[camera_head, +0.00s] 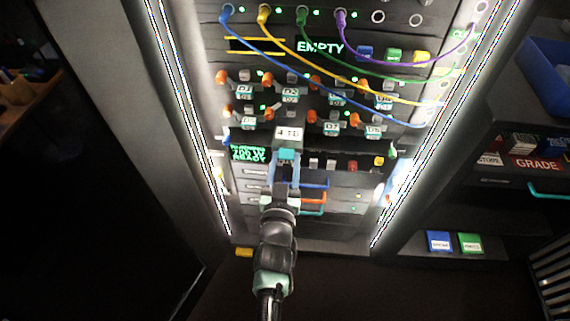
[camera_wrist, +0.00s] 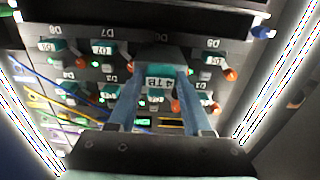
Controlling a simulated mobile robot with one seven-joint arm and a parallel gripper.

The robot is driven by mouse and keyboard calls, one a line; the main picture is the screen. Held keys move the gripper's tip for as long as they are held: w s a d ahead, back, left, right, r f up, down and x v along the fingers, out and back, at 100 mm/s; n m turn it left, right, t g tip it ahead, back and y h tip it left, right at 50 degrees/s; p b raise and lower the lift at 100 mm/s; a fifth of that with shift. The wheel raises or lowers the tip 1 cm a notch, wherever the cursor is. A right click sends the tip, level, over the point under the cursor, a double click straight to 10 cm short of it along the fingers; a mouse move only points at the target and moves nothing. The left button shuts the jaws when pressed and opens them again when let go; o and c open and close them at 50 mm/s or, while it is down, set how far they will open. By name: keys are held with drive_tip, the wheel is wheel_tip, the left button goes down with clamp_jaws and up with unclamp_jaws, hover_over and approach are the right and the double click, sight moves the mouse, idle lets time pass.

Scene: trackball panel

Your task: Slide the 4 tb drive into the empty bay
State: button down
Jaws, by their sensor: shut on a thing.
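The 4 TB drive, a dark block with a white "4 TB" label and a teal part (camera_head: 289,134), is held in front of the rack. My gripper (camera_head: 286,162) is shut on it, with a blue finger on each side. In the wrist view the drive (camera_wrist: 160,82) sits between the fingertips, its label facing the camera. A dark slot edged in yellow (camera_head: 257,46) beside a green "EMPTY" sign (camera_head: 320,47) is higher on the rack, up and left of the sign's middle; the slot also shows in the wrist view (camera_wrist: 172,122). The drive is apart from this slot.
Rows of labelled drives with orange knobs (camera_head: 267,79) lie between the drive and the slot. Blue, yellow, green and purple cables (camera_head: 300,75) hang across the upper rack. Bright light strips (camera_head: 185,110) edge both sides. Shelves with small boxes (camera_head: 439,241) stand at right.

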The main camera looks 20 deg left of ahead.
sight(289, 129)
drive_tip(key=shift+b+x, duration=0.75)
drive_tip(key=shift+x, duration=1.5)
drive_tip(key=shift+b+x, duration=1.85)
drive_tip(key=shift+x, duration=0.85)
drive_tip(key=shift+c, duration=1.3)
unclamp_jaws()
drive_tip(key=p+v, duration=0.4)
drive_tip(key=v, duration=0.9)
drive_tip(key=shift+p, duration=0.35)
drive_tip(key=shift+w+r, duration=0.1)
drive_tip(key=shift+r, duration=0.05)
